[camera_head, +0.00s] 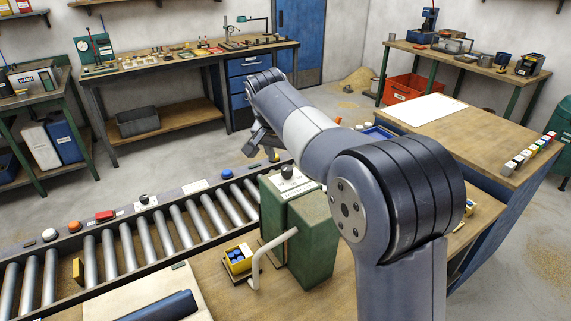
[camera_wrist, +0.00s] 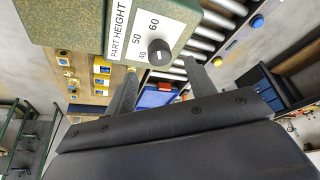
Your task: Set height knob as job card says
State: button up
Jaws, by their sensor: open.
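The height knob (camera_wrist: 160,51) is a dark round knob on a white plate marked PART HEIGHT, with 40, 50 and 60 around it. Which number it points at is too small to tell. The plate is on a green machine housing (camera_wrist: 70,20). In the head view the housing (camera_head: 312,240) stands beside the conveyor, with a dark knob (camera_head: 287,171) on top. My gripper (camera_wrist: 162,88) is open and empty, its two fingers apart below the knob in the wrist view and not around it. In the head view my gripper (camera_head: 262,142) is above the conveyor's far side. I cannot make out a job card.
A roller conveyor (camera_head: 150,228) runs left of the housing, with a red button (camera_head: 105,215) and other controls on its rail. A small yellow bin (camera_head: 238,259) is near the housing. A white sheet (camera_head: 428,109) lies on the right bench.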

aim_at(287, 168)
jog(key=shift+x, duration=2.4)
jog(key=c, duration=1)
jog(key=shift+o, duration=0.2)
jog(key=shift+n, duration=0.4)
jog(key=n+y, duration=0.1)
jog(key=n, duration=0.1)
jog(key=n+y+p, duration=0.1)
jog(key=n, duration=0.1)
jog(key=shift+d+r+n, duration=0.15)
jog(key=shift+d+n, duration=0.05)
jog(key=shift+n, duration=0.2)
jog(key=n+y, duration=0.1)
jog(key=n, duration=0.2)
jog(key=n+y+p, duration=0.1)
jog(key=n, duration=0.2)
jog(key=shift+w+d+g+p, duration=0.1)
jog(key=shift+g+p, duration=0.2)
jog(key=shift+n, duration=0.3)
